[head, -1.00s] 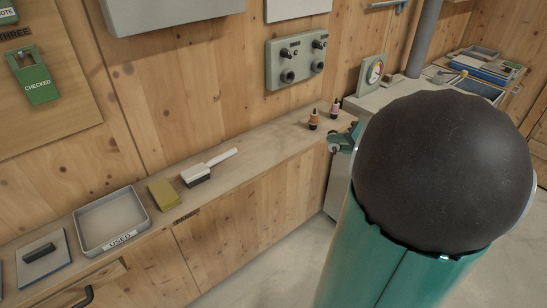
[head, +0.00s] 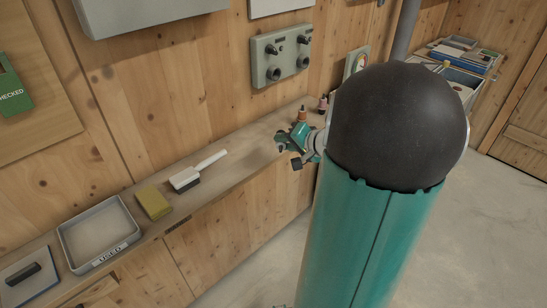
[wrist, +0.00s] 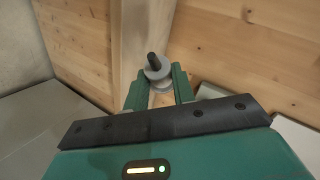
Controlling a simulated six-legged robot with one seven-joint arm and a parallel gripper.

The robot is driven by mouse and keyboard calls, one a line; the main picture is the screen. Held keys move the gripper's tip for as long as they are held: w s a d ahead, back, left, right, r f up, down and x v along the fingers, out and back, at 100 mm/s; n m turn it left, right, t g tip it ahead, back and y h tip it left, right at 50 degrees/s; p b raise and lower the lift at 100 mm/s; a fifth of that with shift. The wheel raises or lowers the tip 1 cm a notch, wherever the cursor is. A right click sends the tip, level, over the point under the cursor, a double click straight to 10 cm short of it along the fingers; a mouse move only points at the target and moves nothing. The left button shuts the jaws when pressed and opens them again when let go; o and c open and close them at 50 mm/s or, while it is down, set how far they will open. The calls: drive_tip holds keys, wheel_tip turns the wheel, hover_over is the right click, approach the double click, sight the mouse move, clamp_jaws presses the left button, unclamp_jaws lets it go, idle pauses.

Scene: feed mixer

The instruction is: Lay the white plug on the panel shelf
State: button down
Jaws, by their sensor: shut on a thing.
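My gripper (wrist: 159,90) is shut on the white plug (wrist: 157,72), a pale round body with a dark tip, held between the two green fingers in the wrist view. In the head view my gripper (head: 289,146) is at the right part of the panel shelf (head: 248,152), a long wooden ledge along the wall. It appears close to the ledge's front edge; its height above it is hard to tell. The plug is too small to make out in the head view. My dark arm joint and green link cover the shelf's right end.
An orange plug (head: 302,114) and a pink plug (head: 322,104) stand behind my gripper. A white brush (head: 200,170), yellow sponge (head: 153,203) and grey USED tray (head: 67,242) lie farther left. A grey socket panel (head: 280,55) is on the wall above. The shelf between brush and gripper is clear.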

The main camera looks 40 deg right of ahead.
sight(280, 148)
drive_tip(key=w+f, duration=0.1)
drive_tip(key=w+a+f, duration=0.1)
drive_tip(key=f, duration=0.1)
drive_tip(key=shift+w+f, duration=0.1)
drive_tip(key=shift+w, duration=0.15)
drive_tip(key=f, duration=0.1)
drive_tip(key=w+f, duration=0.1)
drive_tip(key=f, duration=0.1)
drive_tip(key=shift+a+f, duration=0.15)
drive_tip(key=shift+a, duration=0.05)
drive_tip(key=shift+f, duration=0.35)
drive_tip(key=shift+s+f, duration=0.1)
drive_tip(key=c, duration=1.2)
unclamp_jaws()
drive_tip(key=shift+o, duration=0.2)
drive_tip(key=shift+s+r, duration=0.25)
drive_tip(key=v, duration=1.1)
